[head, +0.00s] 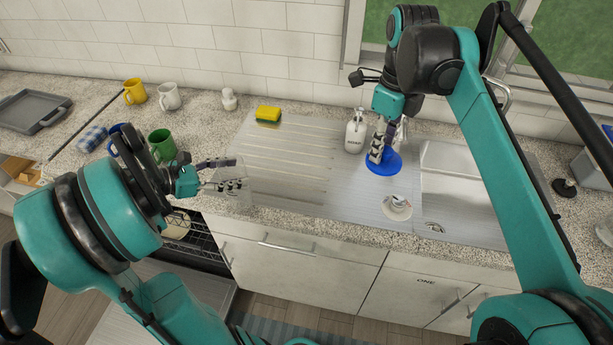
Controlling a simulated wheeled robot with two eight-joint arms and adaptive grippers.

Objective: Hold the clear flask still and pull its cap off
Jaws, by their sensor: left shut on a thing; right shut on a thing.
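The clear flask (236,196) is a faint see-through shape at the left end of the steel drainboard, near the counter's front edge. My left gripper (232,174) is shut on it from the left, with its fingers along the flask's upper part. My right gripper (376,157) points down over the right part of the drainboard, well apart from the flask. No other cap shows on the flask. The fingers partly hide the disc, and I cannot tell whether it touches the steel.
A white bottle (354,134) stands close left of my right gripper. A white cup on a saucer (397,207) sits in front. The sink basin (455,190) is at right, a sponge (268,115) at the back, and a green mug (162,145) at left. The middle drainboard is clear.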

